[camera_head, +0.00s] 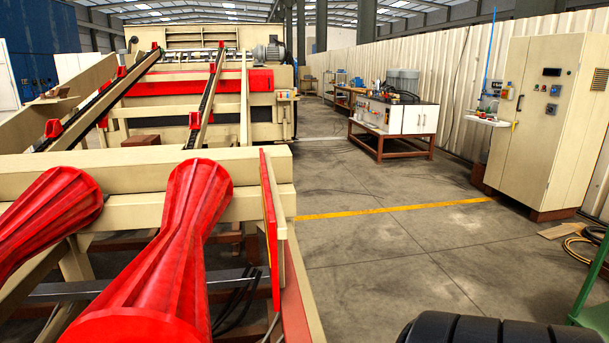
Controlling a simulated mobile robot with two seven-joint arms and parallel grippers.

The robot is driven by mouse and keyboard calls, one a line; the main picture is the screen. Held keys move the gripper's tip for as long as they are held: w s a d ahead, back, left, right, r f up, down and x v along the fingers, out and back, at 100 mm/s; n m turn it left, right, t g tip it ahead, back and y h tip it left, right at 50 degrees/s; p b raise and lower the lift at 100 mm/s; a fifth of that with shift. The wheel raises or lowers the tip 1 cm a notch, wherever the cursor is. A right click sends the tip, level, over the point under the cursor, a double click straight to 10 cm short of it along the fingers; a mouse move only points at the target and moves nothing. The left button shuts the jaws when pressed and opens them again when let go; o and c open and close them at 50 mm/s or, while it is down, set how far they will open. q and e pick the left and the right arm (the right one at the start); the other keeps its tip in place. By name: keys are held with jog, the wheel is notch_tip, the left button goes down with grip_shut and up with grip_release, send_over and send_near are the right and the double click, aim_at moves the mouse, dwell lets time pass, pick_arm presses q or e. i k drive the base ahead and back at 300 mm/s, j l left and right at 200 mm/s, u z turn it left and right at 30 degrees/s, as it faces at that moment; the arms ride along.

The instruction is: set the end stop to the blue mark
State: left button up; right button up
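I cannot make out the end stop or a blue mark on the veneer line. The near part of the line has a large red waisted roller (165,250) and a second red roller (45,215) beside it on a beige frame (125,209). A red upright plate (270,230) stands at the right end of this frame. Neither of my grippers is in view.
Two inclined chain rails (205,105) with red blocks rise to a beige and red machine (180,83). A white workbench (405,118) and a beige control cabinet (550,120) stand at right. A green frame (592,285) is at lower right. The floor between (400,240) is clear.

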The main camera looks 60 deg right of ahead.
aim_at(287, 298)
jog(key=z, duration=1.65)
jog(key=i+l+u, duration=0.1)
jog(key=l, duration=0.25)
